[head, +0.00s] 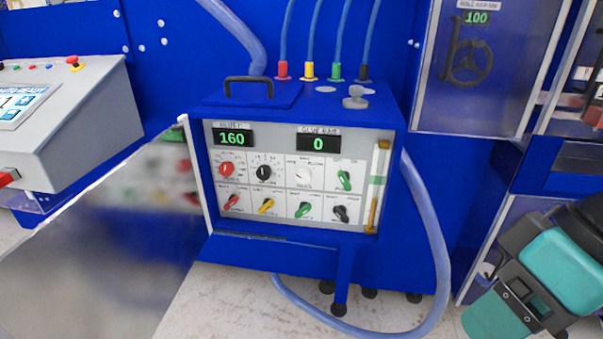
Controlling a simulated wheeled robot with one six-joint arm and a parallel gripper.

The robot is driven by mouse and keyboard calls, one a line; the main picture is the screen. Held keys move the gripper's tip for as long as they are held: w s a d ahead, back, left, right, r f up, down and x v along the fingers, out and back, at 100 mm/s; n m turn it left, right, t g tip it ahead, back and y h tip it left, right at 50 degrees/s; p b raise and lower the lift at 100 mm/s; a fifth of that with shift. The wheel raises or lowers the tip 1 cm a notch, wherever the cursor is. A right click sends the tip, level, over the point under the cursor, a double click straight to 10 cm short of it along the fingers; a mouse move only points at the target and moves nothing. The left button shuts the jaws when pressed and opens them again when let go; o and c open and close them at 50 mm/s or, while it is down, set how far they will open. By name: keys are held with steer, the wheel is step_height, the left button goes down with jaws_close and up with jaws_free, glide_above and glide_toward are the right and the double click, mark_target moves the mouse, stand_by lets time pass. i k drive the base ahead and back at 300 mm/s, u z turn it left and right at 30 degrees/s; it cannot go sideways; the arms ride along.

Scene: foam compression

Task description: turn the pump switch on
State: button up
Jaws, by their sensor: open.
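The blue glue unit (300,251) stands in the middle of the head view, with a grey control panel (285,187) on its front. The panel has two rows of knobs. The upper row holds a red knob (225,169), a black dial (263,172), a white dial (304,174) and a green switch (344,180). The lower row holds a red switch (231,201), a yellow one (267,206), a green one (303,210) and a black one (340,214). Their labels are too small to read, so I cannot tell which is the pump switch. My gripper is not in view.
Displays read 160 (232,138) and 0 (318,143). A blurred, shiny open door (110,240) stands left of the panel. A blue hose (432,235) loops down at the right. Teal and black parts of my arm fill the lower right. The panel front looks clear.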

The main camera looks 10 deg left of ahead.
mark_target(343, 176)
steer(key=z, duration=2.6)
steer(key=k, duration=1.65)
steer(key=u, duration=2)
